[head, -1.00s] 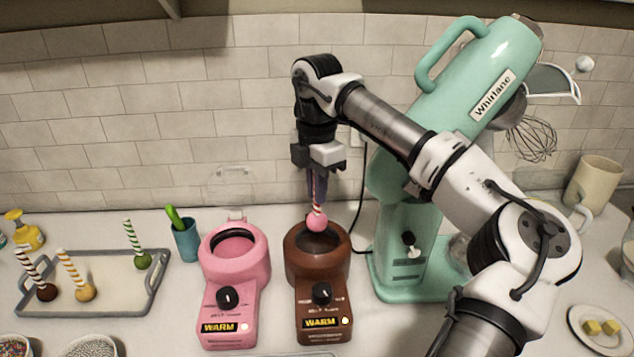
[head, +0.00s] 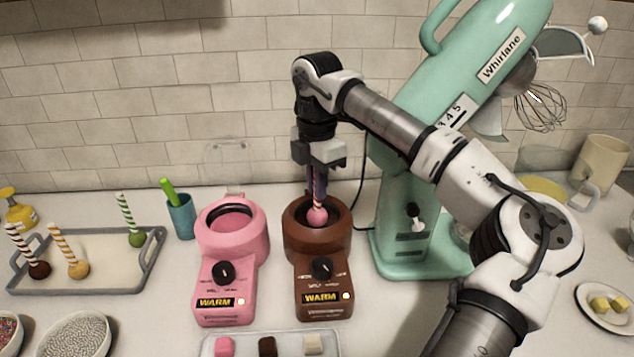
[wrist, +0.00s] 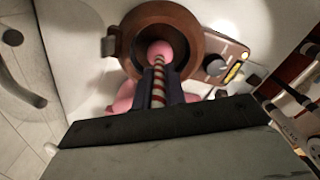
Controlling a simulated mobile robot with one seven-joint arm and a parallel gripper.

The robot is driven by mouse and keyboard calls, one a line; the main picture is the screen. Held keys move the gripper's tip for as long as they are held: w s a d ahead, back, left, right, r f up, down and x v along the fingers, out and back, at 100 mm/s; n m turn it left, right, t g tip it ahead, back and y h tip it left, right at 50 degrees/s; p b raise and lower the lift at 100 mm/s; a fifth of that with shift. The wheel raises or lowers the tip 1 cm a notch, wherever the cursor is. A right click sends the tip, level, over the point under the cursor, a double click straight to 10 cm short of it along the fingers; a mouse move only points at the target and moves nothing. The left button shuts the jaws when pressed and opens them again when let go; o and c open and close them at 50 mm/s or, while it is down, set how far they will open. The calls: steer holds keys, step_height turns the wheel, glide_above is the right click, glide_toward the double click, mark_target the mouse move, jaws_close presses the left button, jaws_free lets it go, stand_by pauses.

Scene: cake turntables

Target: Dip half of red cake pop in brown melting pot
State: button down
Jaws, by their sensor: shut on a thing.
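My gripper (head: 317,187) is shut on the striped stick of the red cake pop (head: 317,216), which looks pinkish-red. The stick is upright, with the ball hanging below the fingers. The ball is at the opening of the brown melting pot (head: 318,258), inside its rim as seen in the head view. In the wrist view the cake pop (wrist: 160,52) lies in front of the dark bowl of the brown pot (wrist: 190,17). Whether the ball touches the melt, and how deep it is, I cannot tell.
A pink melting pot (head: 231,262) stands close on the left. A tray (head: 100,272) with several other cake pops is at far left. The green mixer (head: 410,222) stands close on the right. A tray with candy blocks (head: 240,345) lies in front.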

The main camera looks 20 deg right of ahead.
steer(key=shift+f, duration=0.1)
steer(key=shift+f+b, duration=0.55)
steer(key=shift+r, duration=0.15)
stand_by(0.9)
steer(key=shift+r+p, duration=1)
steer(key=shift+r, duration=0.55)
